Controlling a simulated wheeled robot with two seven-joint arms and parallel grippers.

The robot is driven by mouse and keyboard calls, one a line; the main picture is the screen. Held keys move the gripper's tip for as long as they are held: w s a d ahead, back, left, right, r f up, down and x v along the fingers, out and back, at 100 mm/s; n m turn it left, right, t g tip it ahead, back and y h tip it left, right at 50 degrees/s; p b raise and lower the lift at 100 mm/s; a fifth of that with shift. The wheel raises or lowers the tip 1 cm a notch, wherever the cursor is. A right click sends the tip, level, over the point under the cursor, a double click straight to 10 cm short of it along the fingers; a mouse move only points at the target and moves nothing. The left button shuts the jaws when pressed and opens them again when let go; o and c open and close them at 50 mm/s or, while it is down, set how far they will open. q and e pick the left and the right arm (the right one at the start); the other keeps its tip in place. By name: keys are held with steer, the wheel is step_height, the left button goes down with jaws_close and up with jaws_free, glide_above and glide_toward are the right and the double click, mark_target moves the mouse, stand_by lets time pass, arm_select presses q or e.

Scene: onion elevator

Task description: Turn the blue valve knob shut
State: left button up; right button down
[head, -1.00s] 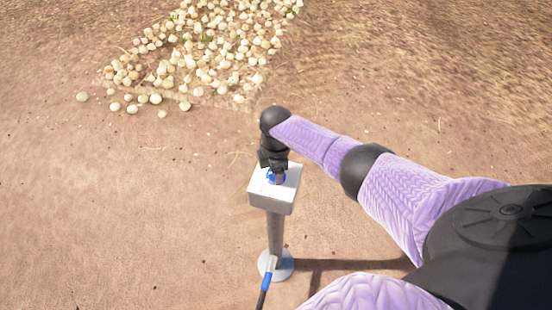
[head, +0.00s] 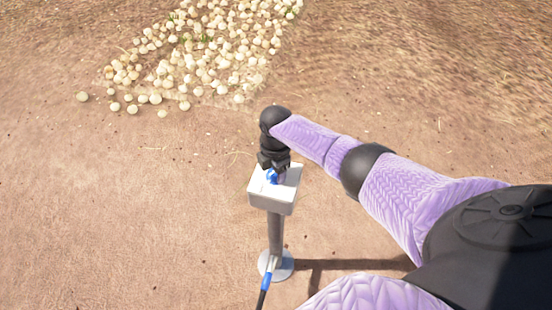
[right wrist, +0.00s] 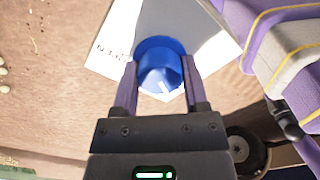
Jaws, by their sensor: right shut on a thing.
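The blue valve knob (head: 272,176) sits on top of a white box (head: 284,196) on a grey post. My right gripper (head: 274,168) comes down on it from above and partly hides it in the head view. In the right wrist view the knob (right wrist: 159,68) lies between the two fingers of my right gripper (right wrist: 160,82), which are shut on its sides. A white mark shows on the knob's face. Dark lettering, partly legible, shows on the box top to the left of the knob. My left gripper is in neither view.
The post stands on a round grey foot (head: 276,265) on bare soil. A dark hose with a blue fitting (head: 267,280) runs from its base toward the bottom edge. A heap of onions (head: 215,55) lies on the ground beyond. The ground left of the post is clear.

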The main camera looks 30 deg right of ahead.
steer(key=shift+c, duration=0.5)
jaws_free()
step_height(320, 180, up, 10)
steer(key=p, duration=0.4)
steer(key=shift+f+p, duration=0.2)
steer(key=shift+p, duration=0.15)
steer(key=shift+r, duration=0.25)
